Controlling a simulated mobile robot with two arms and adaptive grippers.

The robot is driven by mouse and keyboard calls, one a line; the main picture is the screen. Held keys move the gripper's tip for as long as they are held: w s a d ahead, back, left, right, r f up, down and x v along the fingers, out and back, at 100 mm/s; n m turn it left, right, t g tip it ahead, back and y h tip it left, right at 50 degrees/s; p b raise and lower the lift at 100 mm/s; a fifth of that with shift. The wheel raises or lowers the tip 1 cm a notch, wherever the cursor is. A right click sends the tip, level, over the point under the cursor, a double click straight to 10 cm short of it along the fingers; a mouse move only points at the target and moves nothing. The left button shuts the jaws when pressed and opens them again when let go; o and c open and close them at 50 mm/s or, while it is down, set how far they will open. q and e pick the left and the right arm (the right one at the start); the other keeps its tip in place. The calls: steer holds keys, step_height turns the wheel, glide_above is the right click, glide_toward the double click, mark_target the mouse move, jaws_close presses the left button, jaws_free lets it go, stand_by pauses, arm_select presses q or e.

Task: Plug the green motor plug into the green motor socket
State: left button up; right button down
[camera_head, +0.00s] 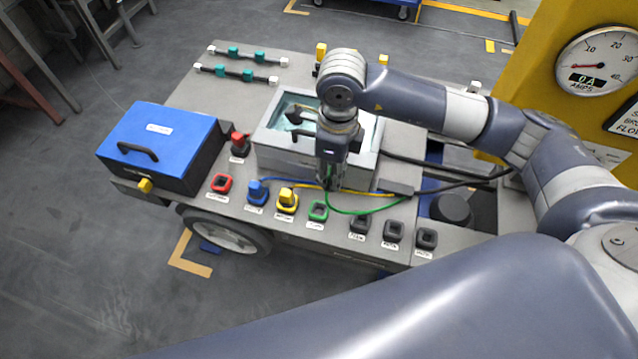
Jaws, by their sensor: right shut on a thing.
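The green motor socket (318,211) is a square green-rimmed socket in the row along the front of the grey chassis deck; its opening shows no plug. My right gripper (329,184) points down just behind and slightly right of it, apart from it in the picture. The gripper is shut, and a green cable (352,213) leads from its fingertips and curves right across the deck. The green motor plug is in the fingers, mostly hidden by them. My left gripper is not in view.
The blue plug (257,188) and yellow plug (287,197) sit at their sockets to the left. A red socket (221,184) is empty; a red plug (239,143) stands behind it. Black sockets (393,232) lie right. A glass-topped grey box (277,161) stands close behind the gripper.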

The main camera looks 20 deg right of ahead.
steer(key=shift+w+a+f+m+b, duration=0.4)
steer(key=shift+f+m+b, duration=0.25)
steer(key=shift+f+m, duration=1.85)
steer(key=shift+w+a+f+m+b, duration=0.3)
steer(key=shift+f+m+b, duration=0.4)
steer(key=shift+f+m, duration=1.8)
steer(key=shift+w+a+f+m+b, duration=0.45)
steer(key=shift+f+m, duration=0.75)
steer(key=shift+m, duration=2.6)
steer(key=shift+d+f+b, duration=0.15)
steer(key=shift+f+b, duration=1.1)
steer(key=shift+f, duration=0.05)
steer(key=c, duration=1.4)
jaws_free()
steer(key=shift+o, duration=0.2)
